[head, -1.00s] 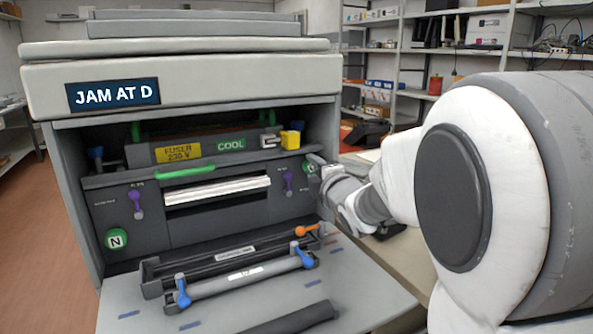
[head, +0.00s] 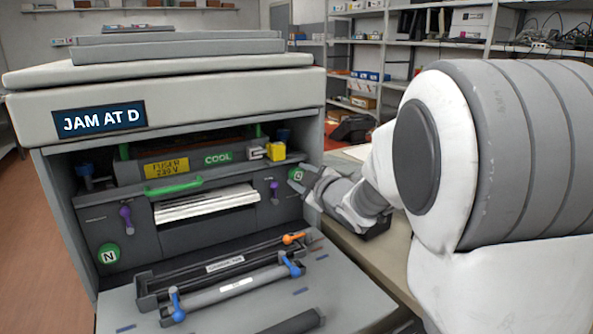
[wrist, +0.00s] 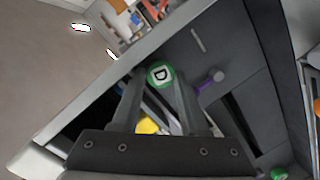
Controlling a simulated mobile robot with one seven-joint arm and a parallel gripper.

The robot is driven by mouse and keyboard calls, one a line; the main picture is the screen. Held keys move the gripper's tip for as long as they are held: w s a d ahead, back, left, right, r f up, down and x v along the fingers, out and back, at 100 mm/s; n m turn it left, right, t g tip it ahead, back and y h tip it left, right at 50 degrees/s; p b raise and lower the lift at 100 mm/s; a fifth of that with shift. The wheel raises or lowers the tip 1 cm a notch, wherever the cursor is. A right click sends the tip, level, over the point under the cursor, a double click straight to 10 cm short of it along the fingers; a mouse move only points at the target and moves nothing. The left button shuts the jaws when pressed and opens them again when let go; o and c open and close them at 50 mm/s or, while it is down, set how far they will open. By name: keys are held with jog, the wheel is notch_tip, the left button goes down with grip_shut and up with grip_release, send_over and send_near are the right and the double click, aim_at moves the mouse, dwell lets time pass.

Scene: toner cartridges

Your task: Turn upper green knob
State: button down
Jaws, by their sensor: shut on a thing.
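The upper green knob (head: 296,174) is on the right side of the printer's front panel. In the wrist view the green knob (wrist: 160,74), marked with a letter D, sits between my fingertips. My gripper (head: 299,182) reaches it from the right and is shut on it; the wrist view shows one finger on either side (wrist: 158,88). A second, lower green knob (head: 109,255), marked N, is at the panel's lower left. The printer's display (head: 99,119) reads "JAM AT D".
A purple lever (head: 274,190) is just left of the held knob; another (head: 126,217) is further left. A green handle (head: 174,185) lies above white paper (head: 207,203). A unit with blue levers (head: 290,265) rests on the open door below. Shelves stand behind.

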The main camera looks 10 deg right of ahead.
jog(key=shift+m, duration=0.4)
jog(key=c, duration=0.7)
grip_release()
jog(key=p+v, duration=0.3)
jog(key=v, duration=1.4)
jog(key=shift+s+d, duration=0.2)
jog(key=shift+r, duration=0.1)
